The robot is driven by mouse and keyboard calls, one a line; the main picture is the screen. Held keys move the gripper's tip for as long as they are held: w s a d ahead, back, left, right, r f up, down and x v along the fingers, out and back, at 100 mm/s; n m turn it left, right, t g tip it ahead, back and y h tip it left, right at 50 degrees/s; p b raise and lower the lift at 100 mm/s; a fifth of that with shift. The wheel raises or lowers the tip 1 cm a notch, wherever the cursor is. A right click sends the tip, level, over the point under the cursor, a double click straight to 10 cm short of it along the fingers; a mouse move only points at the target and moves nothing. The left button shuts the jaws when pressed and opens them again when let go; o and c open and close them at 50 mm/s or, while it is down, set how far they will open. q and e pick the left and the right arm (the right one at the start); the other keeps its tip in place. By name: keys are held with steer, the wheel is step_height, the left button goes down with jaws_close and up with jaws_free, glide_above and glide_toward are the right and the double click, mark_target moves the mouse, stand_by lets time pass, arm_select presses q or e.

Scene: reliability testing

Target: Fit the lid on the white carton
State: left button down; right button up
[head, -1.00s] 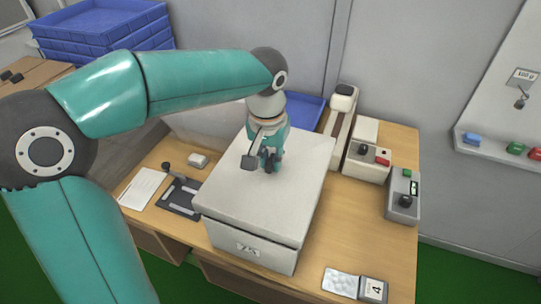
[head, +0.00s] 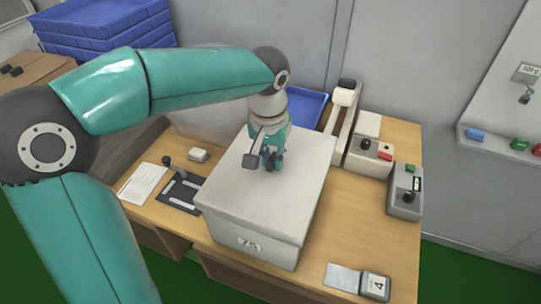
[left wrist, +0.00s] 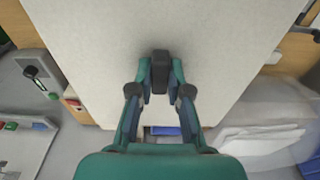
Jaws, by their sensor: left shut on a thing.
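The white lid (head: 285,195) lies over the top of the white carton (head: 278,252), which stands on the wooden bench and bears a label marked about "75". The lid's edge looks level with the carton, with no clear gap at the front. My left gripper (head: 270,162) points down at the middle of the lid. In the left wrist view its fingers (left wrist: 160,92) are closed on the lid's dark knob (left wrist: 160,68), and the pale lid top (left wrist: 225,45) fills the middle. The lid hides the carton's inside. My right gripper is not in view.
Control boxes (head: 370,155) (head: 405,190) stand to the carton's right. A flip counter (head: 375,285) is at the front right. A black fixture (head: 180,192) and paper sheet (head: 144,184) lie left. A blue tray (head: 303,108) is behind. Bare bench (head: 350,225) shows right of the carton.

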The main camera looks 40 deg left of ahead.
arm_select(q)
steer(key=shift+f+b, duration=1.35)
steer(key=shift+f, duration=0.4)
stand_by(2.5)
stand_by(0.3)
steer(key=c, duration=1)
jaws_free()
steer(key=shift+c, duration=0.2)
steer(key=shift+o, duration=0.3)
steer(key=o, duration=0.4)
steer(key=shift+r+p, duration=3)
steer(key=shift+r, duration=0.55)
